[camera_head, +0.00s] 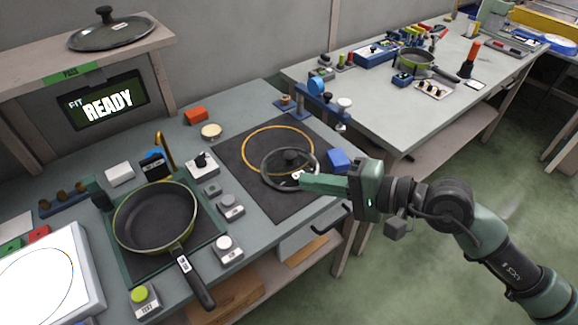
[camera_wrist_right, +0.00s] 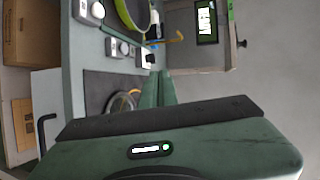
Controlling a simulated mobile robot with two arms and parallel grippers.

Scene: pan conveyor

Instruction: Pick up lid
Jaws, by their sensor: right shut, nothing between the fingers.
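A lid (camera_head: 274,178) with a dark rim and dark knob lies on the black mat (camera_head: 246,200) on the bench, overlapping a yellow ring marking. Part of the lid's rim also shows in the right wrist view (camera_wrist_right: 120,102), mostly hidden behind my fingers. A second dark lid (camera_head: 90,39) with a knob lies on the shelf at the upper left. My right gripper (camera_head: 300,179) is shut and empty. Its fingertips overlap the near right part of the lid on the mat, beside the knob; I cannot tell whether they touch it. My left gripper is not in view.
A pan (camera_head: 153,218) sits left of the mat, its handle towards the front. Small blocks and button boxes (camera_head: 230,206) stand between them. A blue block (camera_head: 340,159) is close to my right gripper. A second table (camera_head: 385,110) stands behind right, with floor between.

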